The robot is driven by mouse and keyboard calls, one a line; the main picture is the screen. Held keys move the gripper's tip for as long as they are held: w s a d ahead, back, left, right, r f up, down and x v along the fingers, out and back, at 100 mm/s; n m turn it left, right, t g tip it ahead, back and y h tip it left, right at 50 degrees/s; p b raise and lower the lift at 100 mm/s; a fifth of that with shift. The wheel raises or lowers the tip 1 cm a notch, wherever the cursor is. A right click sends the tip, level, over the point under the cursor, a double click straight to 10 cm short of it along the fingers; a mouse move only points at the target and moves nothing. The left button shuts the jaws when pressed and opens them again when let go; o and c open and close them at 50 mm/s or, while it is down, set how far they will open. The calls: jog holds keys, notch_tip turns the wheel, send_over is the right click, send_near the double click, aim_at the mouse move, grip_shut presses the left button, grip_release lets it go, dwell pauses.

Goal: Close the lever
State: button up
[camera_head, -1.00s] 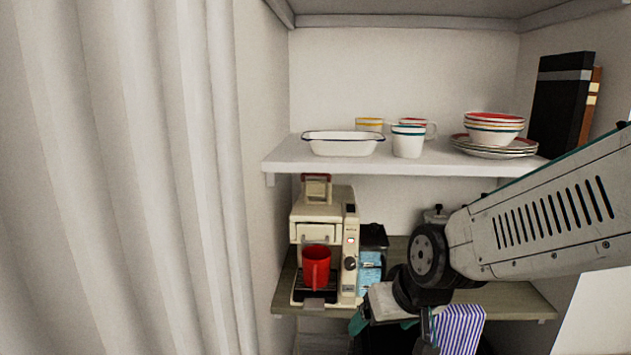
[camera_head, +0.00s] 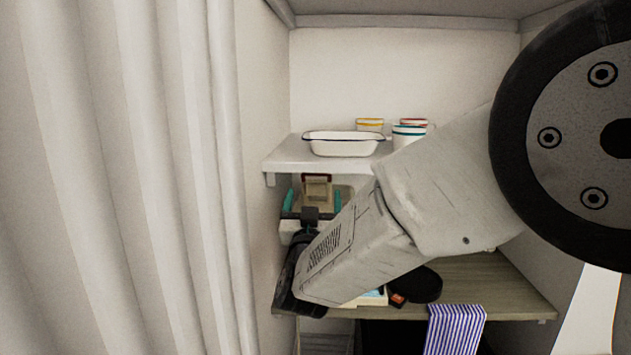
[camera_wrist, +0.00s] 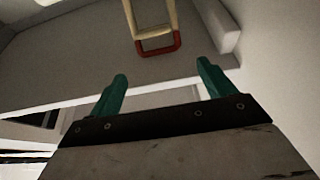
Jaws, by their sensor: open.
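The lever (camera_head: 317,187) is a cream loop with a dark red grip, standing raised on top of the coffee machine (camera_wrist: 70,60). In the wrist view the lever (camera_wrist: 152,30) shows at top centre, its red grip towards me. My gripper (camera_head: 312,202) is open, its teal fingers apart on either side of the lever as seen from the head. In the wrist view the gripper (camera_wrist: 162,72) is empty, and the red grip lies just beyond and between the fingertips, apart from them. My arm hides most of the machine's front and the red mug.
A shelf (camera_head: 285,160) above holds a white enamel dish (camera_head: 343,144) and cups (camera_head: 369,125). The lower wooden shelf (camera_head: 500,285) carries a dark round item (camera_head: 418,284), with a striped cloth (camera_head: 456,328) over its edge. A side wall stands close left of the machine.

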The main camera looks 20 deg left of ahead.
aim_at(316, 175)
jog(key=x, duration=0.6)
jog(key=shift+w+a+r, duration=0.1)
jog(key=shift+w+a, duration=0.05)
jog(key=shift+w, duration=0.25)
